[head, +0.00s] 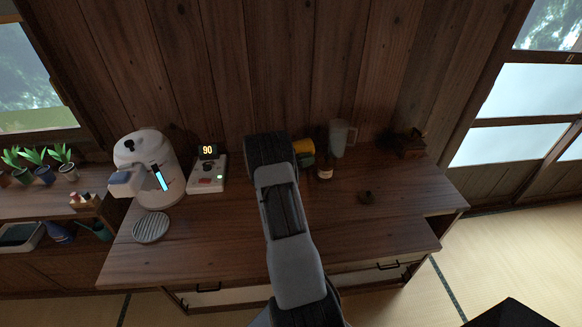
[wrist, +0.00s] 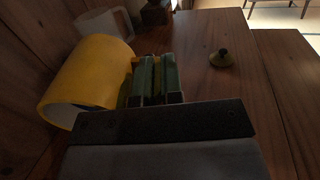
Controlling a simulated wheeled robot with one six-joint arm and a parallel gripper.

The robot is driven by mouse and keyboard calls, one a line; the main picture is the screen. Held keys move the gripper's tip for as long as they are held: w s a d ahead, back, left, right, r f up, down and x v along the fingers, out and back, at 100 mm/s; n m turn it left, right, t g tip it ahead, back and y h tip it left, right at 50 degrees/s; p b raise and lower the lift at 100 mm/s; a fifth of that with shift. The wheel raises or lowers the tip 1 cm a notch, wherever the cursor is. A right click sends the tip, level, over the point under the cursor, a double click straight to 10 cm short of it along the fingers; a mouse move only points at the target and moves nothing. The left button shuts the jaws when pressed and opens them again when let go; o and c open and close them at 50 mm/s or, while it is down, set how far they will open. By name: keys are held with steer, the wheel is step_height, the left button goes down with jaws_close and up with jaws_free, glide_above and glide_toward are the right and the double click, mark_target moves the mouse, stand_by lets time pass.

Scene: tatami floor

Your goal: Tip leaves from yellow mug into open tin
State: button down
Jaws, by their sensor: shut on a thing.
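The yellow mug (wrist: 88,78) fills the left of the wrist view, tipped on its side with its pale-lined mouth toward the lower left. My gripper (wrist: 155,78) has its greenish fingers shut at the mug's right side, where the handle would be; the grip itself is partly hidden. In the head view the yellow mug (head: 303,147) shows just past my arm, near the wall. A small dark container with a pale label (head: 325,171) stands just right of it and may be the tin; its opening is unclear. No leaves are visible.
A pale pitcher (head: 341,138) stands behind the mug. A small knobbed lid-like piece (head: 366,197) lies on the desk (head: 220,235). A white machine (head: 155,170) and a scale reading 90 (head: 207,172) stand left. A dark box (head: 409,144) stands right.

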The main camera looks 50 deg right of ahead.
steer(key=shift+w+a+r+g+h+b, duration=0.1)
steer(key=shift+a+r+g+h+b, duration=0.15)
steer(key=shift+h+b, duration=0.5)
steer(key=shift+w+a+r+g+h+b, duration=0.15)
steer(key=shift+g+h+b, duration=0.2)
steer(key=shift+h+b, duration=0.35)
stand_by(0.4)
steer(key=shift+w+a+r+g+h+b, duration=0.15)
steer(key=shift+a+g+h+b, duration=0.4)
steer(key=shift+h+b, duration=0.5)
stand_by(1.0)
steer(key=shift+d, duration=0.1)
steer(key=shift+d+r+y+p, duration=0.15)
steer(key=shift+r+y+p, duration=0.25)
steer(key=shift+p, duration=0.1)
steer(key=t+y+p, duration=0.1)
steer(key=y+p, duration=0.1)
steer(key=s+d+f+t+y+p, duration=0.1)
steer(key=y+p, duration=0.1)
steer(key=p, duration=0.1)
steer(key=shift+d+f, duration=0.15)
steer(key=shift+d, duration=0.05)
steer(key=shift+f, duration=0.3)
steer(key=shift+d+t+y, duration=0.1)
steer(key=shift+t+y, duration=0.15)
steer(key=shift+y, duration=0.05)
